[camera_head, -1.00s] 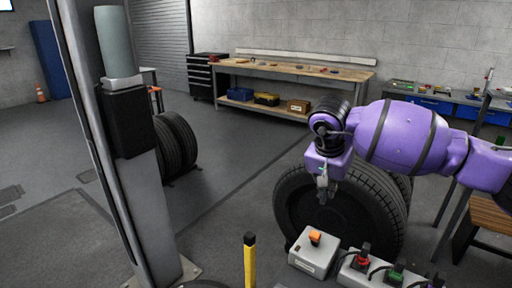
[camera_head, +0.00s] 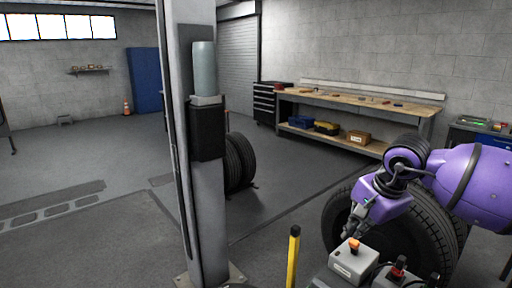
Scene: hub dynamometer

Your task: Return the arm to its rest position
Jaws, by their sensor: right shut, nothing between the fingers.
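My right arm (camera_head: 470,185) is purple and comes in from the right edge, with dark bands round it. My right gripper (camera_head: 352,232) hangs at its end, pointing down and a little left, shut with nothing in it. It is in front of a large black tyre (camera_head: 430,235) and just above a grey control box (camera_head: 352,262) with an orange button (camera_head: 354,244). From this angle I cannot tell whether the fingertips touch anything. My left gripper is not in view.
A grey post (camera_head: 208,235) with a black box stands left of centre. A yellow bollard (camera_head: 293,258) rises at the front. A box with a red switch (camera_head: 399,267) is at lower right. A wooden workbench (camera_head: 360,101) stands along the back wall. The left floor is mostly open.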

